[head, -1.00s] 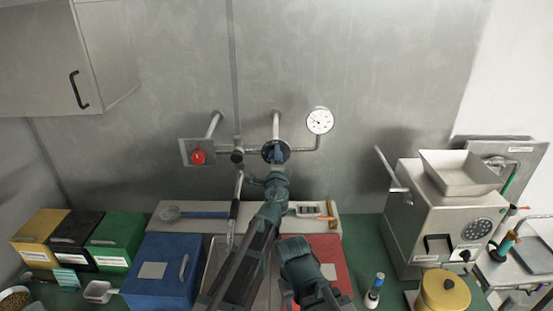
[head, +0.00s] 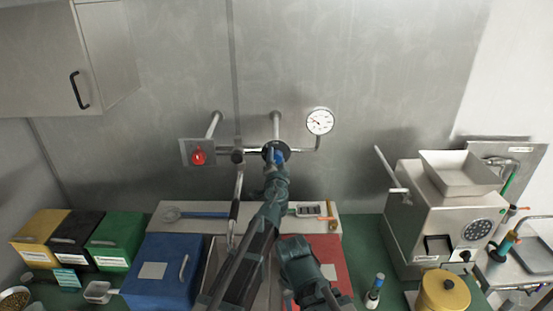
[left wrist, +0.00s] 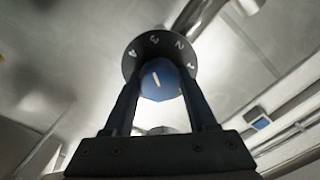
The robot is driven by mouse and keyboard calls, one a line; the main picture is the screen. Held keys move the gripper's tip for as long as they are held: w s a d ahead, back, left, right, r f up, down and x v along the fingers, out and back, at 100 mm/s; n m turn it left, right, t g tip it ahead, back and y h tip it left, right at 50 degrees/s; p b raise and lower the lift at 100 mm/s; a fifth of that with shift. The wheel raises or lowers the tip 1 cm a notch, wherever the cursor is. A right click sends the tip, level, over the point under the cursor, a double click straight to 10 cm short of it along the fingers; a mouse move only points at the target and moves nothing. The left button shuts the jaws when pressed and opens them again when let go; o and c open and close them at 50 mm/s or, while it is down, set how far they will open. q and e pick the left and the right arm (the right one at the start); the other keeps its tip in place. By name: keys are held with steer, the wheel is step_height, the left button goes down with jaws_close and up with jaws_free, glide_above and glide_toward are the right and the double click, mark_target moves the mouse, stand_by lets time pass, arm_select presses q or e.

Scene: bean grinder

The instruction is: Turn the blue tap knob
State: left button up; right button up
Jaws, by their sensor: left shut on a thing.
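The blue tap knob (head: 279,157) sits in front of a dark round dial (head: 268,149) on the wall pipework. My left gripper (head: 276,163) is at the knob, its arm reaching up from below. In the left wrist view, the two dark fingers of my left gripper (left wrist: 161,95) are shut on the blue knob (left wrist: 160,82), one on each side. The knob's pale mark leans slightly left, toward the part of the dial (left wrist: 143,43) between 4 and 3. My right gripper is not visible.
A red knob (head: 198,157) on a plate is left of the dial, and a pressure gauge (head: 319,121) is to the right. A spout (head: 236,190) hangs just left of my wrist. A blue box (head: 150,285) and a red box (head: 330,250) stand below.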

arm_select(q)
steer(key=shift+s+n, duration=0.1)
steer(key=shift+n, duration=0.3)
steer(key=o, duration=1.4)
steer(key=shift+c, duration=0.2)
